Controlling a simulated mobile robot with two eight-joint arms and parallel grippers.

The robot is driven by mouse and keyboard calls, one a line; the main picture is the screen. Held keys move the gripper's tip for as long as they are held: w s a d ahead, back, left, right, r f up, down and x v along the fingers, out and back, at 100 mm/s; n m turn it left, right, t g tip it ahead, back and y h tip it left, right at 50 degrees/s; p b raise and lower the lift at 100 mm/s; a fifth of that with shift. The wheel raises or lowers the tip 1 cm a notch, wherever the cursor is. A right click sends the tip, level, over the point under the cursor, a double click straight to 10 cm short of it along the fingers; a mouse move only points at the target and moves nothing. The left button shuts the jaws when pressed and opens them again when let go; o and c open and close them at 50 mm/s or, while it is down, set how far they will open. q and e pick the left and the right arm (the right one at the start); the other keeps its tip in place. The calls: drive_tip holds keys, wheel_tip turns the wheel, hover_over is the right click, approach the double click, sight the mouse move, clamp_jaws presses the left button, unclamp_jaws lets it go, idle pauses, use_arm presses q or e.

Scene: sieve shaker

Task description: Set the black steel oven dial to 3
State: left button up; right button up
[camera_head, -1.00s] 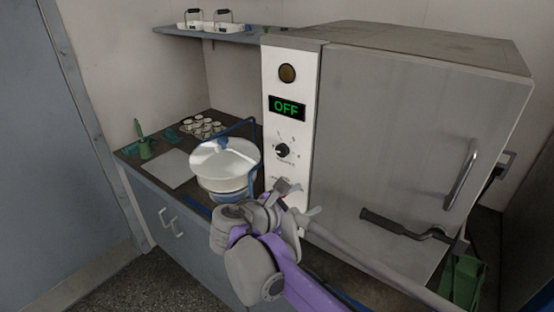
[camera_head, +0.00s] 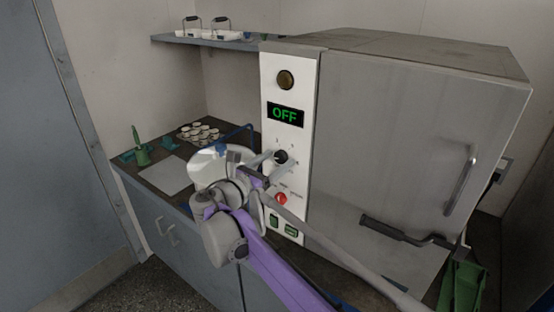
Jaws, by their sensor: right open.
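The oven (camera_head: 410,150) is a large grey box with a white control panel on its left side. The black dial (camera_head: 281,157) sits mid-panel, below a display (camera_head: 285,115) that reads OFF in green. The number its pointer faces is too small to tell. My right gripper (camera_head: 266,160) is open, with its fingertips at the dial's left side. I cannot tell whether they touch it. My gripper and arm hide part of the panel's left edge. My left gripper is not in view.
Below the dial are a red button (camera_head: 281,198) and green switches (camera_head: 274,221). A white sieve pan (camera_head: 207,165) stands on the counter left of the oven, partly behind my gripper. A shelf (camera_head: 215,41) with white trays hangs above.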

drive_tip(key=shift+w+d, duration=0.25)
drive_tip(key=shift+w, duration=0.15)
drive_tip(key=shift+c, duration=0.2)
clamp_jaws()
